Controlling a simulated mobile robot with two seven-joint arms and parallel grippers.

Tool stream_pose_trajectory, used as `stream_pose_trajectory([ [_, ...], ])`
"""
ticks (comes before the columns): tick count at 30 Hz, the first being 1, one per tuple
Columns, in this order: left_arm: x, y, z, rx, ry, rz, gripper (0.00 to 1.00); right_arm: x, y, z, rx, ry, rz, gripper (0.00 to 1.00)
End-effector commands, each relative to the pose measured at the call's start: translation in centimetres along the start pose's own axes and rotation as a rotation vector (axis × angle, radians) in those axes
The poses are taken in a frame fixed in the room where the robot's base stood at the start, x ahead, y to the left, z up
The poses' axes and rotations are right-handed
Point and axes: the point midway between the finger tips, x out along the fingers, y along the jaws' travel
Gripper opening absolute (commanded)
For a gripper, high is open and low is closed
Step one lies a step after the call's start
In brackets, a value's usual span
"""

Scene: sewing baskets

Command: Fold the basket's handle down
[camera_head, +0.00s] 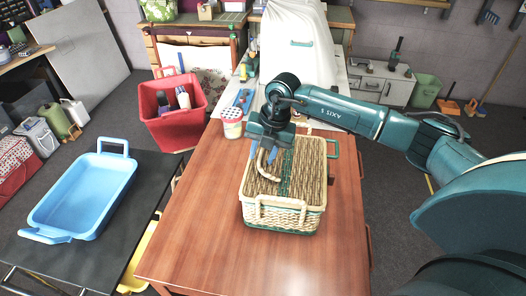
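A wicker sewing basket (290,215) with a woven tan lid, a green stripe and a green bottom edge stands upright on the wooden table. A curved cream handle (266,176) shows over the left part of its lid. My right gripper (262,154) points down over the lid's left back part, at the upper end of this handle. Its blue-tipped fingers are at the handle, but whether they close on it I cannot tell. The gripper body hides part of the lid and handle. My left gripper is not in view.
The reddish wooden table (205,240) is bare in front of the basket. A red-lidded container (232,125) stands behind it to the left. A blue tray (85,195) lies on a black table at left. A red bin (180,122) stands behind.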

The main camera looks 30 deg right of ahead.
Motion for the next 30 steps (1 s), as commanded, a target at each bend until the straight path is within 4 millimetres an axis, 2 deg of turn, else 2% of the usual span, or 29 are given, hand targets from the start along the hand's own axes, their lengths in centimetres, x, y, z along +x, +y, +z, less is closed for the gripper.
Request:
stream_pose_trajectory([
  [2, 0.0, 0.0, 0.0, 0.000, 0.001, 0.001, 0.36, 0.0, 0.0, 0.0, 0.000, 0.000, 0.000, 0.31],
  [13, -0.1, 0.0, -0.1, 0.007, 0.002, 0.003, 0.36, -0.1, 0.0, 0.0, 0.000, 0.000, 0.000, 0.01],
  [20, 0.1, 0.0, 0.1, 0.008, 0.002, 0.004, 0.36, 0.2, 0.1, 0.0, 0.000, 0.001, 0.000, 0.00],
  [24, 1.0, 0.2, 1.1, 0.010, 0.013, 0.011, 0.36, 2.1, 0.8, -0.1, -0.002, 0.001, -0.003, 0.00],
  [27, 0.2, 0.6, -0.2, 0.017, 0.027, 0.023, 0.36, 2.1, 1.3, -0.1, -0.003, 0.001, -0.101, 0.00],
  [30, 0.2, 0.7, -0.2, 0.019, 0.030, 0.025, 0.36, 2.7, 1.4, -0.1, -0.002, 0.001, -0.177, 0.00],
])
